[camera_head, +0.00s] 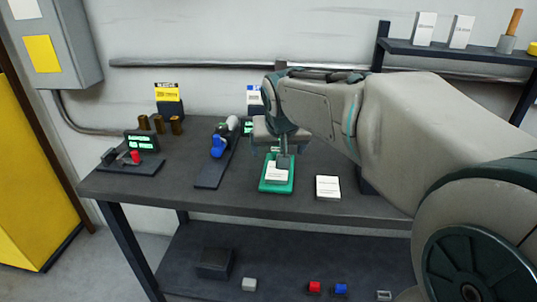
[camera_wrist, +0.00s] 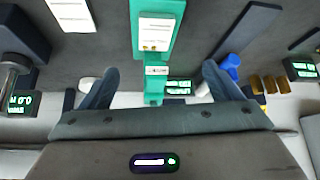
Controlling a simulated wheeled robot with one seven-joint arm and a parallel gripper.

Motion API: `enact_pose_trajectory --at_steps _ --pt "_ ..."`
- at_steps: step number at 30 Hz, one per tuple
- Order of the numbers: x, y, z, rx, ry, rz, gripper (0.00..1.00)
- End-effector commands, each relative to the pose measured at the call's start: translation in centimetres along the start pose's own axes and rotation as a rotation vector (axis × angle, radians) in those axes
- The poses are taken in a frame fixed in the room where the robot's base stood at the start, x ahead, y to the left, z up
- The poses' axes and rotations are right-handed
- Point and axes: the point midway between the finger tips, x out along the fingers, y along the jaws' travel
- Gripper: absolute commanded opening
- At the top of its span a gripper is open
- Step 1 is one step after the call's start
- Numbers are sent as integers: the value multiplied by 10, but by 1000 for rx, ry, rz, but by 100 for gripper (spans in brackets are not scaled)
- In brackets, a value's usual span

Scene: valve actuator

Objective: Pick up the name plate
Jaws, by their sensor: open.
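A white plate with printed text (camera_head: 277,172), which looks like the name plate, lies on a green tray (camera_head: 268,187) near the table's front edge. In the wrist view the plate (camera_wrist: 156,35) shows small yellowish marks at one end, on the green tray (camera_wrist: 137,15). A narrower green part with a small label (camera_wrist: 156,70) extends from the tray between my fingers in the picture. My gripper (camera_head: 284,164) is above the tray and hides its far part. In the wrist view my gripper (camera_wrist: 159,70) has its fingers wide apart, with nothing held.
A white card (camera_head: 328,188) lies right of the tray. A dark stand with a blue part (camera_head: 217,148) is to the left. Farther left are brown cylinders (camera_head: 158,124), a green-lit display (camera_head: 142,142) and a red-buttoned device (camera_head: 134,157). A shelf (camera_head: 450,50) is at back right.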

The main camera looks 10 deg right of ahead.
Motion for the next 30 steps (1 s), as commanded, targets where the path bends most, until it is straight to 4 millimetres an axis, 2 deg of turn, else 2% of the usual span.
enact_pose_trajectory --at_steps 9,19,27,30 --pt "62 0 1 0 -3 2 85" --pt "90 3 2 1 -2 1 85" --pt "128 8 5 1 -3 1 85" --pt "133 8 4 1 0 0 85"
